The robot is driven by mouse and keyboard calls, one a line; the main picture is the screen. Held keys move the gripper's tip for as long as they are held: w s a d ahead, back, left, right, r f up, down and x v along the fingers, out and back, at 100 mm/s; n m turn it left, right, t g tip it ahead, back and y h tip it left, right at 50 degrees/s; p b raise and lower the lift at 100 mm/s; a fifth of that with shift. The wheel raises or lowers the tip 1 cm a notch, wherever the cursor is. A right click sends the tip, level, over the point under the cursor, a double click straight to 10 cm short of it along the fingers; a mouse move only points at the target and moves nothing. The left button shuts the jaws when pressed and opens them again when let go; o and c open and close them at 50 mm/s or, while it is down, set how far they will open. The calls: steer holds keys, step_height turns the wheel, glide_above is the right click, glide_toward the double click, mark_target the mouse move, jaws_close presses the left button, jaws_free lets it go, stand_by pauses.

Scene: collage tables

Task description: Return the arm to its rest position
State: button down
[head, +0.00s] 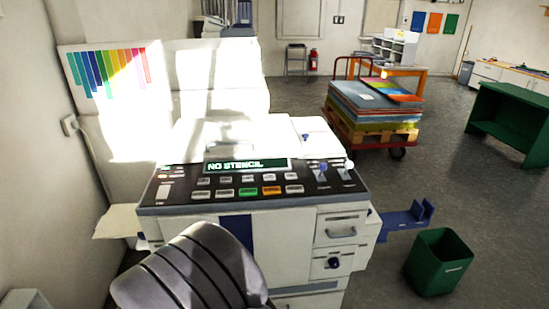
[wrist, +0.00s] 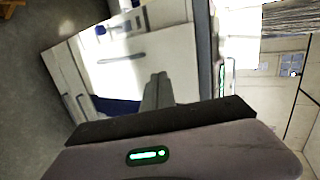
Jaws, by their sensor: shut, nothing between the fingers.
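My gripper (wrist: 158,88) shows in the wrist view as grey fingers closed together with nothing between them. It points toward the white printer, whose pale front (wrist: 112,62) appears tilted behind the fingers. In the head view my dark grey ribbed arm (head: 195,272) rises from the bottom edge, in front of the printer's lower left front. The gripper itself cannot be made out in the head view. The printer (head: 336,229) has a dark control panel (head: 300,187) with coloured buttons and a screen reading "NO STENCIL" (head: 246,165).
A green bin (head: 438,262) stands right of the printer, near its blue side tray (head: 405,217). A red cart (head: 372,137) loaded with coloured sheets and a green table (head: 511,117) stand farther back. A wall borders the left. Grey floor is clear at centre right.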

steer(key=s+d+r+n+g+y, duration=0.1)
steer(key=s+d+r+n+g, duration=0.15)
steer(key=d+r, duration=0.7)
steer(key=s+d+r+n+g, duration=0.1)
steer(key=d+r+n, duration=0.2)
steer(key=d+r, duration=0.65)
steer(key=s+d+f+n+g+h, duration=0.1)
steer(key=s+d+n, duration=0.4)
steer(key=s+d, duration=1.3)
steer(key=s+g+h, duration=0.1)
steer(key=s+g, duration=0.1)
steer(key=s, duration=0.2)
steer(key=shift+d, duration=0.2)
